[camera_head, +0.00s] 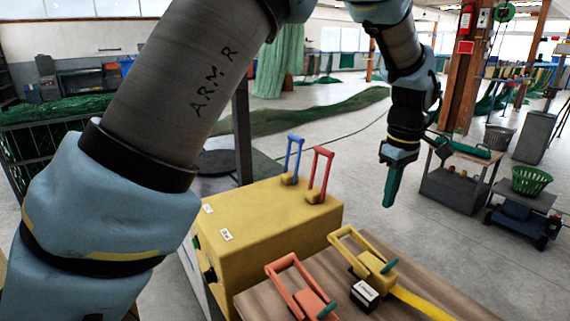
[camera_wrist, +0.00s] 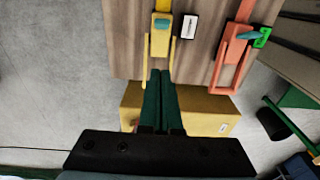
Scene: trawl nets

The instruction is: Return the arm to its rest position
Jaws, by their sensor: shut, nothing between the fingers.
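My gripper (camera_head: 388,204) hangs from my arm in the head view, pointing down with its green fingers together. It is in the air, above and behind the wooden board, apart from everything. In the wrist view the green fingers of my gripper (camera_wrist: 160,73) are shut with nothing visible between them. My arm, marked "ARM R", crosses the left of the head view and its upper part runs out of the top edge.
A wooden board (camera_head: 425,285) carries a yellow lever (camera_head: 355,247), an orange lever (camera_head: 297,285) and a small labelled block (camera_head: 364,294). A yellow box (camera_head: 265,225) with a blue lever (camera_head: 293,155) and a red lever (camera_head: 321,172) stands behind. Open floor lies beyond.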

